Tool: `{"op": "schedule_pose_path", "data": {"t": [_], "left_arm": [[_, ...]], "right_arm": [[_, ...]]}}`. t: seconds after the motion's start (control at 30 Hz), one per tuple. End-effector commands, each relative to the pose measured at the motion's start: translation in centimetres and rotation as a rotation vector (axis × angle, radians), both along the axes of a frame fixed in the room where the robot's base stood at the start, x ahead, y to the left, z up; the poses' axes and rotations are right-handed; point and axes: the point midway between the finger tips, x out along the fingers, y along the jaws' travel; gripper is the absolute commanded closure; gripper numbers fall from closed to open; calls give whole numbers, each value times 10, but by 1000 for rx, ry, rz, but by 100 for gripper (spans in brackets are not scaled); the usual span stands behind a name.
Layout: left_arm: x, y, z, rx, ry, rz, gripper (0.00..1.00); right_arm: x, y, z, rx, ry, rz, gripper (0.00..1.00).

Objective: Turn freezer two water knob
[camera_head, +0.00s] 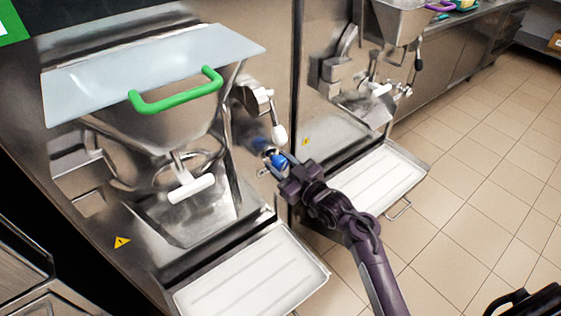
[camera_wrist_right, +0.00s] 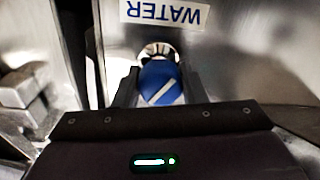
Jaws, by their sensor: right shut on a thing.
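The blue water knob (camera_head: 279,160) is on the steel front of the nearer freezer, at its right side. In the right wrist view the knob (camera_wrist_right: 159,83) is round with a white line across it, tilted up to the right. A label reading WATER (camera_wrist_right: 164,13) shows upside down beside it. My right gripper (camera_head: 284,164) is shut on the knob. Its two fingers stand on either side of the knob in the wrist view (camera_wrist_right: 158,88). My left gripper is not in view.
A white-handled lever (camera_head: 279,134) hangs just above the knob. The nearer freezer has a green-handled lid (camera_head: 150,68) and a white front tray (camera_head: 250,275). A second freezer with a tray (camera_head: 378,184) stands to the right. Tiled floor (camera_head: 480,170) is clear.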

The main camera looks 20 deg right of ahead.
Motion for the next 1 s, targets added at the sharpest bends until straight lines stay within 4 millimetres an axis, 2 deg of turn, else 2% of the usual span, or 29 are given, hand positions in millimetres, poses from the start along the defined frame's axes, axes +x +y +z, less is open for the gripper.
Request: {"op": "schedule_pose_path", "data": {"t": [0.6,1.0], "left_arm": [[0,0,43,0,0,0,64],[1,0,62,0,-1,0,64]], "right_arm": [[0,0,3,523,190,1,85],[0,0,2,812,294,0,85]]}}
